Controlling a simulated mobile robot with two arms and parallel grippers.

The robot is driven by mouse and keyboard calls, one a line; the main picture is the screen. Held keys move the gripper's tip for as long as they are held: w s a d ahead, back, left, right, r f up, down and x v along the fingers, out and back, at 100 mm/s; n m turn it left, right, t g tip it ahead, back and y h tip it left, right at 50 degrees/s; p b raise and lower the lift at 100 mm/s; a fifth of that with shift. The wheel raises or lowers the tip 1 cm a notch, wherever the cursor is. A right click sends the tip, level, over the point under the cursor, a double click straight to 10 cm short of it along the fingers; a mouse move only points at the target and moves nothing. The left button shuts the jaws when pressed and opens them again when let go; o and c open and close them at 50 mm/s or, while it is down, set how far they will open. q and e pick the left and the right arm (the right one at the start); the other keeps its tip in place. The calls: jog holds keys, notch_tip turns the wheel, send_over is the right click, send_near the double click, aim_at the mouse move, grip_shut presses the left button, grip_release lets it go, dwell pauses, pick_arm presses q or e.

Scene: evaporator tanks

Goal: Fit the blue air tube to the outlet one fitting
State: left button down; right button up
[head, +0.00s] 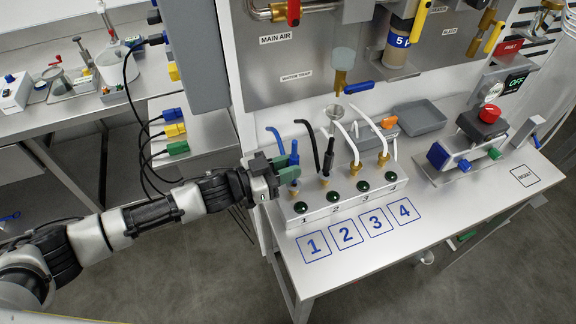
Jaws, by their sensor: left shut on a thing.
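My left gripper (287,170) is shut on the blue air tube (276,139) at the left end of the white outlet block (330,207). The tube's free part curves up behind the green fingertips, and a little blue shows just below them. The outlet one fitting (295,191) is a brass piece on the block directly under the fingers, behind a dark green button marked 1. The tube's lower end is at or just above this fitting; I cannot tell whether it is seated. My right gripper is not in view.
Outlet two carries a black tube (306,140); outlets three and four carry white tubes (346,137). Squares numbered 1 to 4 (346,234) mark the bench front. A grey tray (419,117) and a red-button box (484,125) are to the right.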

pick_arm(q)
jog(key=shift+f+b, duration=0.9)
jog(key=shift+f, duration=0.45)
jog(key=c, duration=1)
grip_release()
jog(key=shift+o, duration=0.2)
jog(key=shift+r, duration=0.1)
notch_tip(320, 180, up, 6)
jog(key=p, duration=0.5)
jog(key=shift+p, duration=0.4)
jog(key=shift+a, duration=0.1)
